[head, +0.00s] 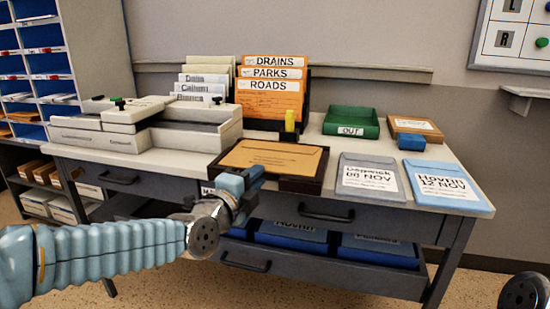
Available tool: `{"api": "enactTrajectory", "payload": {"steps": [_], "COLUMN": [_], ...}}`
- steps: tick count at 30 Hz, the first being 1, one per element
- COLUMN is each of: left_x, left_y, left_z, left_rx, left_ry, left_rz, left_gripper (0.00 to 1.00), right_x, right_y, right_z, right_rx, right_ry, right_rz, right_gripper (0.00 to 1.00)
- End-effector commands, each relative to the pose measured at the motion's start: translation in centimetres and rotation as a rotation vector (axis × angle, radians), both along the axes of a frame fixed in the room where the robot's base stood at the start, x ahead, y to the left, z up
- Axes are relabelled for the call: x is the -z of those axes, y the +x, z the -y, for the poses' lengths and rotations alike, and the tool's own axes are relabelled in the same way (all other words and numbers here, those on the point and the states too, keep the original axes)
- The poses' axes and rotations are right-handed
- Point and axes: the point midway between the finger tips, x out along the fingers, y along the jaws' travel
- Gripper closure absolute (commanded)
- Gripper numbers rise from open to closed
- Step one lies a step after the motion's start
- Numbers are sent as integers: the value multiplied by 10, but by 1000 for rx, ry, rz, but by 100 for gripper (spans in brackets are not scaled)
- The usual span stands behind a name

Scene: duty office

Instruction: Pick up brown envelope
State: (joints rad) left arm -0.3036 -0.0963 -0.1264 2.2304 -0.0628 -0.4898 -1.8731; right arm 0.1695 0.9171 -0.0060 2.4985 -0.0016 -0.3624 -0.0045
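A brown envelope (272,156) lies flat in a dark brown tray (306,184) at the front middle of the desk. My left gripper (247,178) is at the tray's front left corner, just in front of the envelope's near edge. Its fingers are small and partly hidden by the wrist, so I cannot tell whether they are open or touch the tray. No envelope shows lifted in it. My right gripper is out of view; only a dark round part of mine shows at the lower right.
A grey folder (368,196) and a blue folder (440,201) lie right of the tray. Behind are a green OUT tray (351,131), another brown item with a white label (416,137) and orange files (270,102). An open drawer (320,275) holds blue boxes below.

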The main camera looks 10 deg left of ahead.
Motion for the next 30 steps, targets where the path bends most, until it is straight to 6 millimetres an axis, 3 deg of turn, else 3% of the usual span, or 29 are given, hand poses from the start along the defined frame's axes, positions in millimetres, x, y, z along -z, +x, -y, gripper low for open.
{"api": "enactTrajectory", "payload": {"steps": [15, 23, 27, 30], "left_x": [-3, -3, -3, -3], "left_y": [63, 68, 67, 67], "left_z": [10, 11, 11, 11], "left_rx": [0, 0, 0, 0], "left_ry": [0, -1, -1, -1], "left_rz": [-1, 0, -1, -1], "left_gripper": [81, 81, 99, 100], "right_x": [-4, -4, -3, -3], "right_y": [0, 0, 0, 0], "right_z": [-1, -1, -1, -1], "right_rx": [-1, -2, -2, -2], "right_ry": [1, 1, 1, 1], "right_rz": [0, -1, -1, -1], "right_gripper": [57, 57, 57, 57]}}
